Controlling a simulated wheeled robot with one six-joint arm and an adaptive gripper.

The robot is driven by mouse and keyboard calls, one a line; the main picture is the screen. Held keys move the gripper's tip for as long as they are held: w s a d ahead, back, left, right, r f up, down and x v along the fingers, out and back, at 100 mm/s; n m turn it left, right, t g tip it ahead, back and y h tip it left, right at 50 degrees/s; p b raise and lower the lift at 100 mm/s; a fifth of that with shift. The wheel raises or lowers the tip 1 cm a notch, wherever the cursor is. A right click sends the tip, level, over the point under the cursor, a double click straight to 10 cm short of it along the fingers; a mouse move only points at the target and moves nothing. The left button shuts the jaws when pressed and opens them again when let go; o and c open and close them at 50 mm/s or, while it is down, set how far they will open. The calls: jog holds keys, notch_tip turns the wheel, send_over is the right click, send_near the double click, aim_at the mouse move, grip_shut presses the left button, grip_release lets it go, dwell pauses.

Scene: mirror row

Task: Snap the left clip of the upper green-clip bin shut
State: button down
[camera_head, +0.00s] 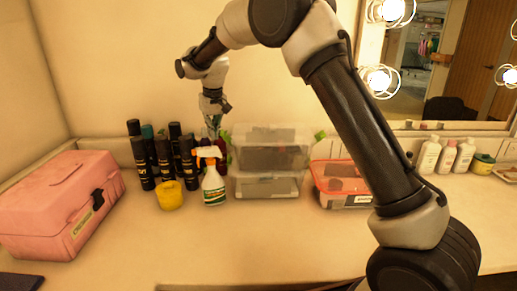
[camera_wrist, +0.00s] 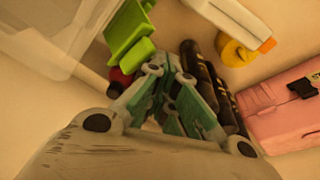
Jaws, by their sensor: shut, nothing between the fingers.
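The upper green-clip bin (camera_head: 270,150) is clear plastic with dark contents and is stacked on a second clear bin (camera_head: 266,185). Its left green clip (camera_head: 225,136) sticks out from the left side, partly behind my gripper. In the wrist view this clip (camera_wrist: 127,32) juts from the clear bin's edge (camera_wrist: 85,45) and looks swung outward. The right green clip (camera_head: 319,136) also stands out from its side. My gripper (camera_head: 213,122) points down just left of the upper bin. Its teal fingers (camera_wrist: 172,98) are shut and empty, beside the clip and apart from it.
A spray bottle (camera_head: 213,186), yellow cup (camera_head: 169,196) and several dark cans (camera_head: 163,160) stand left of the bins. A dark red item (camera_wrist: 121,78) is below the clip. A red-lidded box (camera_head: 341,184) is on the right, a pink case (camera_head: 60,205) far left. The front counter is clear.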

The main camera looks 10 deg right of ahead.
aim_at(225, 133)
jog(key=shift+s+d+r, duration=0.15)
jog(key=shift+d+r, duration=0.05)
jog(key=shift+d, duration=0.5)
jog(key=shift+s+d+r, duration=0.1)
jog(key=shift+d+r, duration=0.1)
jog(key=shift+d, duration=0.55)
jog(key=shift+s+d+r, duration=0.15)
jog(key=shift+d+r, duration=0.05)
jog(key=shift+d, duration=0.5)
jog(key=shift+w+a+r, duration=0.1)
jog(key=shift+a+r, duration=0.05)
jog(key=shift+r, duration=0.8)
jog(key=shift+s+a+r, duration=0.1)
jog(key=shift+a+r, duration=0.1)
jog(key=shift+r, duration=0.75)
jog(key=shift+w+a+r, duration=0.1)
jog(key=shift+a+r, duration=0.05)
jog(key=shift+r, duration=0.8)
